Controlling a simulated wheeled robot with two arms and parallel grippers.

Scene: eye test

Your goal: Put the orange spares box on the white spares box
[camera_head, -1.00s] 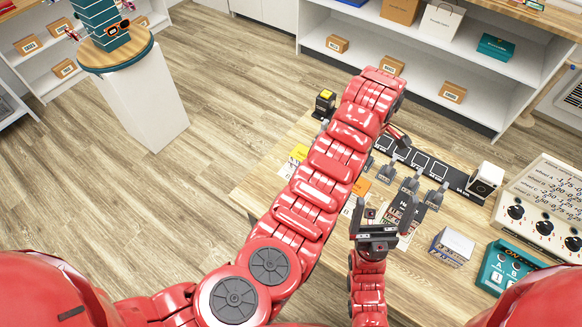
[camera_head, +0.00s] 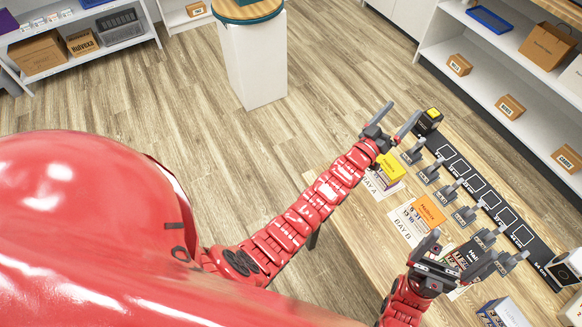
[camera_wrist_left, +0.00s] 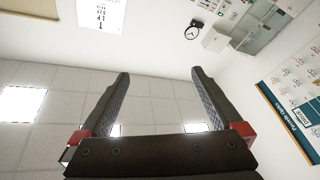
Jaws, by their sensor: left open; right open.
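The orange spares box (camera_head: 429,210) lies on the DAY B card on the wooden table, in the head view. A white box with a bluish printed side (camera_head: 503,314), which looks like the white spares box, stands at the bottom right, cut off by the frame edge. My left gripper (camera_head: 403,114) is open and empty, above the yellow box and beyond the orange box. In the left wrist view its open fingers (camera_wrist_left: 158,88) have only wall and ceiling between them. My right gripper (camera_head: 464,248) is open and empty, between the orange box and the white box.
A yellow box (camera_head: 388,169) sits on the DAY A card. A black-and-yellow device (camera_head: 428,121) stands at the table's far end. Several grey clip-like stands (camera_head: 464,214) line a black strip with white squares (camera_head: 480,188). A white cube (camera_head: 567,267) stands at the right.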

